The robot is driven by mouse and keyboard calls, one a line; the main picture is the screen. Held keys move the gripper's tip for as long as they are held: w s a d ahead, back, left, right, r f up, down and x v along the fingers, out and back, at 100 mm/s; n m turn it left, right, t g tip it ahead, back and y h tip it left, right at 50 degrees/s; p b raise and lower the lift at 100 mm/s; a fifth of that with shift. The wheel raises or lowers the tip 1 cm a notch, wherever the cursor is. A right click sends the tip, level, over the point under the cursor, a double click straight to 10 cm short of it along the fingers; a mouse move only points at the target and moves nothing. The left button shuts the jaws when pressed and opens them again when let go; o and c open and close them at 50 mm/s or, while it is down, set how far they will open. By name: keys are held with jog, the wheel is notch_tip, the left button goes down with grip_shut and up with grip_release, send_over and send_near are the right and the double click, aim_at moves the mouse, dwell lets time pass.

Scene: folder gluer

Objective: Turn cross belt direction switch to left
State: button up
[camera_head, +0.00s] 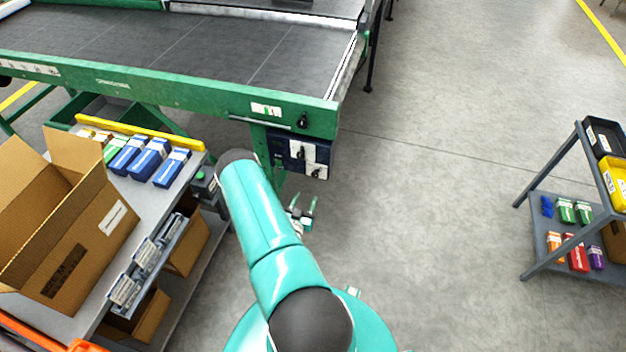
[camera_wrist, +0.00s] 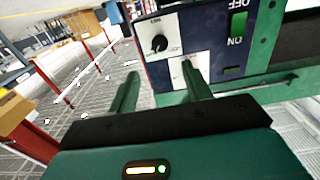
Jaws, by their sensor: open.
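A dark blue control box (camera_head: 290,143) hangs under the conveyor's green frame, with black rotary knobs on white plates. In the wrist view one black knob (camera_wrist: 159,44) sits on a white plate, its pointer slanting. A second white plate (camera_wrist: 176,68) lies below it, its switch mostly hidden behind my right finger. I cannot read which knob is the cross belt direction switch. My gripper (camera_head: 303,210) is open and empty, just below the box in the head view. In the wrist view its two green fingers (camera_wrist: 160,88) point toward the panel, below the upper knob; contact is not visible.
A green OFF/ON rocker (camera_wrist: 238,25) is beside the knobs. The green conveyor (camera_head: 180,92) overhangs the box. A grey table (camera_head: 150,200) with an open carton (camera_head: 75,225) stands left. A shelf cart (camera_head: 545,215) stands right, with clear floor between it and my arm.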

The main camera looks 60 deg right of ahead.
aim_at(314, 176)
jog(key=d, duration=0.3)
jog(key=w+d, duration=0.1)
jog(key=d, duration=0.6)
jog(key=shift+w+d, duration=0.25)
jog(key=shift+w, duration=0.1)
jog(key=c, duration=0.9)
